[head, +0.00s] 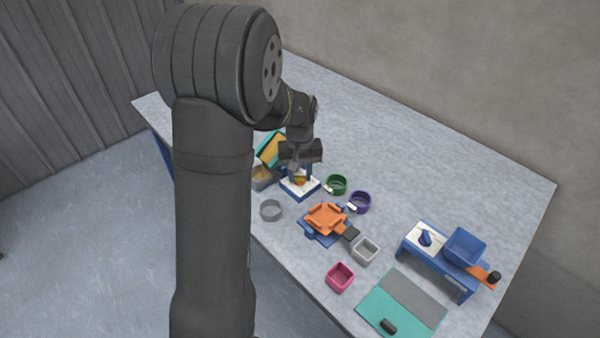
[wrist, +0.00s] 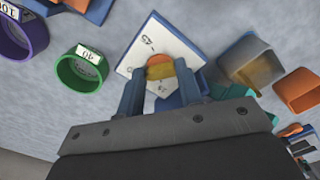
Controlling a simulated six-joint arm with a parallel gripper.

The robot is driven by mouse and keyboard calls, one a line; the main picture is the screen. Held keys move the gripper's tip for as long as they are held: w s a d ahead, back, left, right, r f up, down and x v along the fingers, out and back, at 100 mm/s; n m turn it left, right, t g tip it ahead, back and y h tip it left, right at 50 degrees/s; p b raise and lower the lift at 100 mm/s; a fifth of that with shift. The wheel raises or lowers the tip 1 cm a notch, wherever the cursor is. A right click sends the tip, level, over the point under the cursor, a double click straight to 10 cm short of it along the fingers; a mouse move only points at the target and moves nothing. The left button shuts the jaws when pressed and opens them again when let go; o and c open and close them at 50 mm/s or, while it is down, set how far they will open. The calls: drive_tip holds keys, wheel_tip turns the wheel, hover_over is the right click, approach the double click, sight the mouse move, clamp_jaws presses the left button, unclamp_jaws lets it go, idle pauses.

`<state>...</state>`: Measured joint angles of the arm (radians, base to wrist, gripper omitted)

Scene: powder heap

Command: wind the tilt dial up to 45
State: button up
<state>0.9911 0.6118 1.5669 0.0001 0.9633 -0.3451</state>
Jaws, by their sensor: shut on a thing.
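The dial is a white plate (wrist: 143,48) on a blue base, with an orange-yellow knob (wrist: 160,69) in its middle. In the head view the plate (head: 290,186) lies under my gripper (head: 300,175). In the wrist view my gripper (wrist: 160,88) has its two blue fingers shut on the knob, one on each side. The fingers hide part of the dial face, and I cannot read the pointer's setting.
Green (head: 337,184) and purple (head: 359,202) cups stand right of the dial. A grey ring-shaped cup (head: 271,210) and an orange tray piece (head: 326,219) are in front. A grey-brown cup (wrist: 251,64) is close beside the dial. A blue stand (head: 466,281) is farther right. The table's back is clear.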

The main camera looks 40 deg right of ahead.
sight(300, 177)
drive_tip(key=shift+m, duration=0.3)
drive_tip(key=o, duration=1)
wheel_tip(300, 177, up, 18)
drive_tip(key=shift+f, duration=0.25)
